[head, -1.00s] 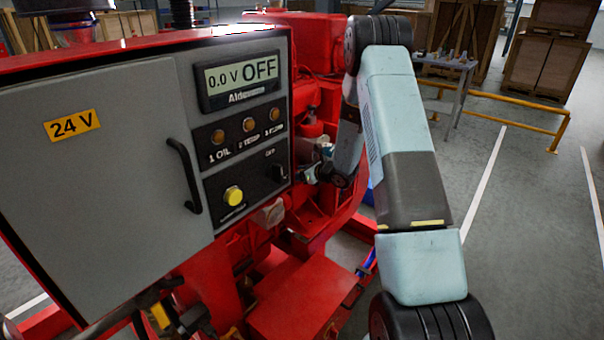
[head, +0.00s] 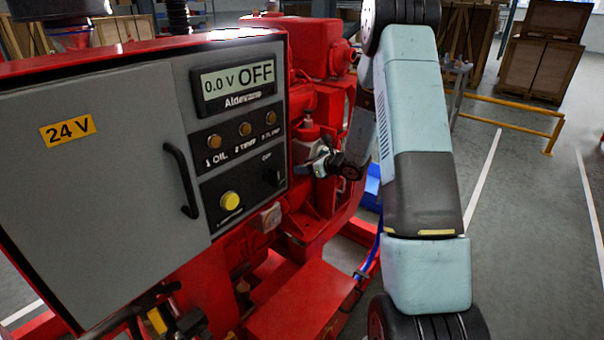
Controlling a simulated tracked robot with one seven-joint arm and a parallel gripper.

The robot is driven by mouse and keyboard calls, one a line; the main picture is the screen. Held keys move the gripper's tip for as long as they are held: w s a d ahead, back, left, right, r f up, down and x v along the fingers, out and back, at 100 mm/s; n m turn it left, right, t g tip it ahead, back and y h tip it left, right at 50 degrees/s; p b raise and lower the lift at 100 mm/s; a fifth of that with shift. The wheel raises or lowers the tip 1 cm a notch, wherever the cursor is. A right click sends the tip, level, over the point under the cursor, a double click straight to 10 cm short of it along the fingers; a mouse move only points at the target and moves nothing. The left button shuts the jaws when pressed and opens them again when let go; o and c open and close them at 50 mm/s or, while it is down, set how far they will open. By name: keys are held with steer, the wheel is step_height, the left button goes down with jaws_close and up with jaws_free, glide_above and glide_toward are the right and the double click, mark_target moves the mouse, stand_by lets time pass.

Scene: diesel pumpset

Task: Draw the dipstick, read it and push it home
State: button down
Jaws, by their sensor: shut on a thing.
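My gripper (head: 312,167) is at the side of the red engine (head: 318,110), just right of the grey control panel (head: 110,165). It points left toward the engine from my wrist. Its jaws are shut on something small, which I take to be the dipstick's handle. The dipstick itself is too small and too hidden by the gripper to make out, so I cannot tell how far it is in or out. No oil mark can be read.
The panel's display (head: 238,85) reads 0.0 V OFF, and its black door handle (head: 182,180) sticks out. A red base box (head: 300,300) lies below the gripper. A yellow rail (head: 510,105) and crates stand at the back right. The grey floor at right is clear.

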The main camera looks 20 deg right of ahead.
steer(key=shift+s+d+r, duration=0.35)
steer(key=shift+r, duration=0.3)
steer(key=shift+s+d+r, duration=0.3)
steer(key=shift+d+r, duration=0.05)
steer(key=shift+r, duration=0.25)
steer(key=c, duration=0.6)
jaws_free()
steer(key=shift+o, duration=1.2)
steer(key=shift+a, duration=0.1)
steer(key=v, duration=1.3)
steer(key=shift+s+d, duration=0.25)
steer(key=shift+s, duration=0.05)
steer(key=shift+f, duration=0.1)
